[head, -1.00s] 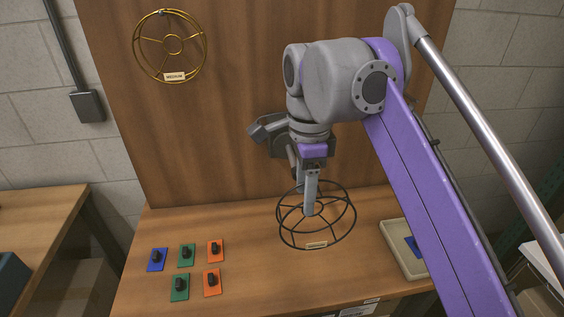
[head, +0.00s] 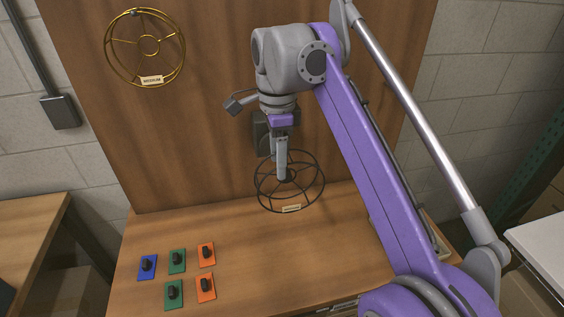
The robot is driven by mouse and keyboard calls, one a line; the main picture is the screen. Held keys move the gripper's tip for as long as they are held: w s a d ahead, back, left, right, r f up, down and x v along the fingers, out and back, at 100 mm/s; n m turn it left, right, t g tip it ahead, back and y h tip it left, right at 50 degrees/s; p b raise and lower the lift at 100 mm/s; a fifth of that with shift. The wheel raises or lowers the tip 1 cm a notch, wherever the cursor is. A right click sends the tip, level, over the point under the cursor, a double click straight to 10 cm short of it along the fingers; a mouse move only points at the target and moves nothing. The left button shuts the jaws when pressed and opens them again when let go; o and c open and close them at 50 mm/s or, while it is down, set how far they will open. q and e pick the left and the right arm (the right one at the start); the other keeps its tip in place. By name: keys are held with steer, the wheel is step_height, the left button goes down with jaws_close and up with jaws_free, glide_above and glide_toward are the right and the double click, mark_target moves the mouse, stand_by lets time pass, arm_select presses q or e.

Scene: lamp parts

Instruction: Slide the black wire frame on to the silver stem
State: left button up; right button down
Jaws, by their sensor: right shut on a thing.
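My right gripper (head: 283,177) reaches down from the purple arm with its fingers at the hub of the black wire frame (head: 321,195), shut on it. The frame is a round cage of thin black wire with spokes and a small pale label (head: 291,209) on its near side. It is held close to the wooden back board, over the rear of the table; the gap to either is hard to judge. I cannot make out the silver stem. A dark shape beside the gripper is partly hidden. My left gripper is not in view.
A brass wire frame (head: 184,50) with a label hangs on the wooden back board (head: 210,120). On the table (head: 240,285) stand blue (head: 147,267), green and orange tiles with black knobs. A tray (head: 441,245) at right is mostly behind my arm. The table's middle is clear.

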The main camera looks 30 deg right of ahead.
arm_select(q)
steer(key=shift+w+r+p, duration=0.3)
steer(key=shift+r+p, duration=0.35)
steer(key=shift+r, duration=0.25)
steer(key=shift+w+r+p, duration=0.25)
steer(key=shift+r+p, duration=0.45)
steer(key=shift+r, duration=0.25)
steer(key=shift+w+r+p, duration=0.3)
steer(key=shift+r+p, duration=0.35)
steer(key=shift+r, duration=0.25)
arm_select(e)
steer(key=w+d, duration=0.1)
steer(key=w, duration=0.6)
steer(key=shift+w+d, duration=0.2)
steer(key=shift+d, duration=0.2)
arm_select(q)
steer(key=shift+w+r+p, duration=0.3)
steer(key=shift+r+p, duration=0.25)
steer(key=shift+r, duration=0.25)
arm_select(e)
steer(key=shift+w+d, duration=0.2)
steer(key=shift+w, duration=0.75)
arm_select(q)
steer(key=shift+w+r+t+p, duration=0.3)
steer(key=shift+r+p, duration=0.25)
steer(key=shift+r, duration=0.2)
arm_select(e)
steer(key=shift+w+d, duration=0.1)
steer(key=shift+w, duration=0.45)
steer(key=shift+f, duration=0.1)
